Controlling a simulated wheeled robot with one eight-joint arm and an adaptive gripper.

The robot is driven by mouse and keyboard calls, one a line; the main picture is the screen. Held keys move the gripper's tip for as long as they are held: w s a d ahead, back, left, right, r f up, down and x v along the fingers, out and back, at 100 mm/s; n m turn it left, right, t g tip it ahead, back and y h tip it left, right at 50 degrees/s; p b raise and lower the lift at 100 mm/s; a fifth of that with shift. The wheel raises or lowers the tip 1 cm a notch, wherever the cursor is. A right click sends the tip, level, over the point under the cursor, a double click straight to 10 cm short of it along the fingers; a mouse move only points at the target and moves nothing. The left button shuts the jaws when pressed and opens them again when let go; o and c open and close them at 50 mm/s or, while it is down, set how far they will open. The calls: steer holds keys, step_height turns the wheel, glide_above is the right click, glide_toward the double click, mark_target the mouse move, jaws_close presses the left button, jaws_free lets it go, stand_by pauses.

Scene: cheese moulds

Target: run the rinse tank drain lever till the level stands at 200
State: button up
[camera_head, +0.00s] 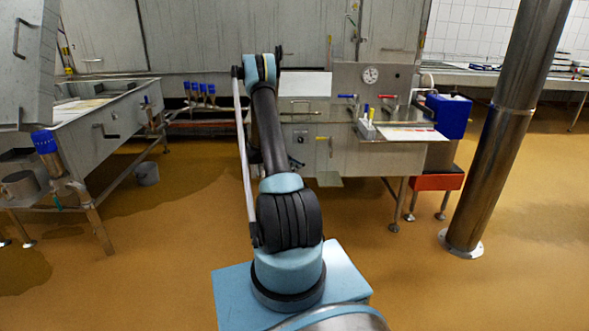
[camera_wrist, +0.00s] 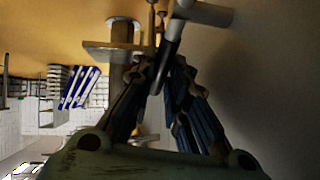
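The rod runs from a grey pipe-like piece (camera_wrist: 207,13) down between the fingers. I cannot tell whether both fingers touch it, or whether it is the drain lever. In the head view my arm reaches toward the steel tank unit, and my gripper is hidden behind the arm. A round dial (camera_head: 370,75) is on the back panel; its reading is too small to make out.
A steel post (camera_head: 508,125) stands at right. A steel vat (camera_head: 95,110) stands at left. The orange floor between is largely clear.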

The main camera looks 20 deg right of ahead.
steer(key=o, duration=0.4)
step_height(320, 180, up, 10)
steer(key=shift+f, duration=0.1)
stand_by(0.5)
